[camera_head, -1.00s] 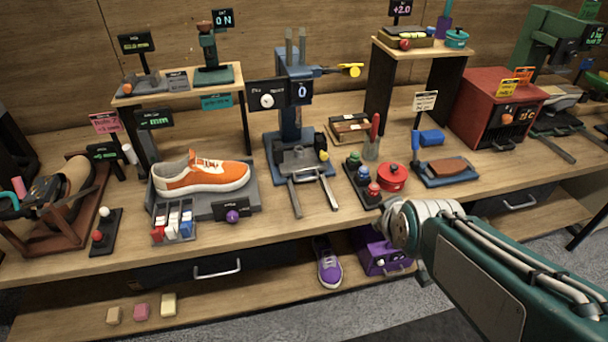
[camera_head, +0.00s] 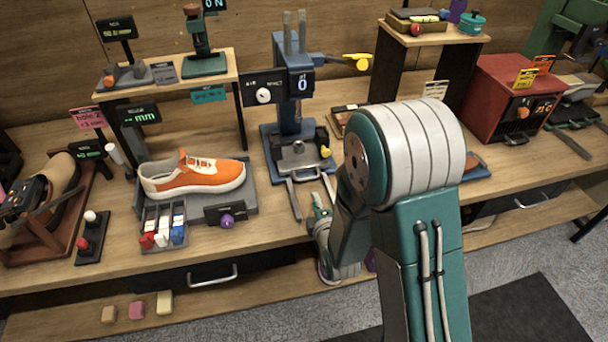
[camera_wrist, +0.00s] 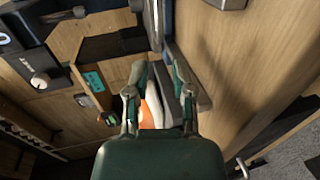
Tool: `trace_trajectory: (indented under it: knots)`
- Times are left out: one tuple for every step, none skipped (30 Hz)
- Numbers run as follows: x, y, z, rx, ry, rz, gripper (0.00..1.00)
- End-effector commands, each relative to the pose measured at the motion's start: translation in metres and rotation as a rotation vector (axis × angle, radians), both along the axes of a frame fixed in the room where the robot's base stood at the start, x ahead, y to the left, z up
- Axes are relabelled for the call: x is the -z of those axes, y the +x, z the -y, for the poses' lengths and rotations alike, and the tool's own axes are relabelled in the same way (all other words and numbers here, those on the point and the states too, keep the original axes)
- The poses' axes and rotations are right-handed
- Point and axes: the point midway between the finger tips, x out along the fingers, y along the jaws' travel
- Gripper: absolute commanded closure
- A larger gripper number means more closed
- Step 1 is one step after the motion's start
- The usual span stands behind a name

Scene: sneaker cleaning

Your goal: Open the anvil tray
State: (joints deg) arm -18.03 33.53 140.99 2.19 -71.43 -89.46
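The blue press (camera_head: 287,82) stands at mid-table in the head view, with a dial and a display reading 0. Its grey anvil tray (camera_head: 299,157) sits low at the front, with two grey bars reaching towards the table's front edge. My gripper (camera_head: 318,200) is just in front of the tray, by the right bar, partly hidden by my arm. In the wrist view my gripper (camera_wrist: 157,66) has its two green fingers apart with a gap between them. A grey bar lies near the fingertips there; I cannot tell whether they touch it.
The orange sneaker (camera_head: 192,177) rests on a grey stand left of the press. A block rack (camera_head: 163,230) is in front of it. A red box machine (camera_head: 503,98) stands at the right. My arm covers the table right of the press. A drawer handle (camera_head: 213,281) is below.

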Motion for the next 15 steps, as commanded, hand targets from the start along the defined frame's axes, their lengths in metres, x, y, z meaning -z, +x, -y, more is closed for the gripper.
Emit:
trace_trajectory:
  knots:
    - [0.002,-0.001,-0.001,-0.006,-0.010,0.009,0.69]
    - [0.003,0.000,-0.001,-0.007,-0.013,0.014,0.69]
    - [0.003,0.001,-0.002,-0.008,-0.016,0.017,0.69]
    - [0.003,0.003,-0.002,-0.008,-0.016,0.019,0.69]
    - [0.004,0.005,-0.003,-0.008,-0.015,0.019,0.69]
    - [0.005,0.010,-0.004,-0.008,-0.015,0.019,0.69]
    - [0.005,0.014,-0.005,-0.007,-0.014,0.019,0.69]
    - [0.007,0.018,-0.007,-0.007,-0.015,0.017,0.69]
    - [0.008,0.025,-0.009,-0.007,-0.014,0.019,0.69]
    - [0.010,0.031,-0.010,-0.007,-0.014,0.019,0.69]
    - [0.011,0.036,-0.012,-0.007,-0.015,0.018,0.69]
    - [0.013,0.043,-0.014,-0.007,-0.015,0.018,0.69]
    - [0.014,0.049,-0.016,-0.007,-0.015,0.018,0.69]
    - [0.015,0.054,-0.017,-0.007,-0.015,0.017,0.69]
    - [0.017,0.061,-0.019,-0.007,-0.014,0.017,0.69]
